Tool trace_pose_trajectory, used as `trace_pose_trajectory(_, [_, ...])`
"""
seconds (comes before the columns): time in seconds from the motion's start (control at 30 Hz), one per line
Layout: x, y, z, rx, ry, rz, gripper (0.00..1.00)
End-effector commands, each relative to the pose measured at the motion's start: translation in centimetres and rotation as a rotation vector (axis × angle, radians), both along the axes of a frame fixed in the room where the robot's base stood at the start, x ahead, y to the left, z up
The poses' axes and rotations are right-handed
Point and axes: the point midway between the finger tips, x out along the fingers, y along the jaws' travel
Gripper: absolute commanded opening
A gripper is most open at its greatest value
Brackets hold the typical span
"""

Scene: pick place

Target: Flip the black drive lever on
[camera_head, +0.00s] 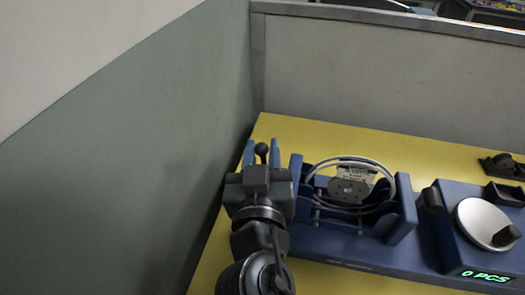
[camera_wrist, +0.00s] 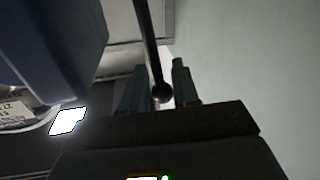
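The black drive lever (camera_wrist: 148,45) is a thin dark rod with a round knob at its end, seen in the wrist view. In the wrist view, the knob appears between the fingertips of my gripper (camera_wrist: 160,82), with a narrow gap on each side. I cannot tell whether either finger touches it. The lever's base is hidden in the head view.
A reel with a label (camera_head: 350,188) sits in the blue frame just right of my gripper. Further right are a silver dish (camera_head: 485,222) and a green "0 PCS" display (camera_head: 486,276). A grey-green wall (camera_head: 150,170) stands close on the left. The yellow table (camera_head: 300,135) is bare behind the machine.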

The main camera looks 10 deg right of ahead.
Motion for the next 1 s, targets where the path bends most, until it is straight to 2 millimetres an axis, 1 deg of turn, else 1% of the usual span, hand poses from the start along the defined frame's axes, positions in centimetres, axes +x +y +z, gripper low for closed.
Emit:
trace_pose_trajectory(0.03, [0.0, 0.0, 0.0, 0.000, 0.000, 0.000, 0.20])
trace_pose_trajectory(0.2, [0.0, 0.0, 0.0, 0.000, 0.000, 0.000, 0.04])
trace_pose_trajectory(0.27, [0.0, 0.0, 0.0, 0.000, 0.000, 0.000, 0.00])
trace_pose_trajectory(0.67, [-0.1, -0.2, -0.2, 0.012, -0.005, -0.001, 0.00])
trace_pose_trajectory(0.83, [-0.3, -1.0, -0.6, 0.079, -0.031, -0.002, 0.00])
trace_pose_trajectory(1.0, [-0.7, -1.9, -0.5, 0.159, -0.060, -0.001, 0.00])
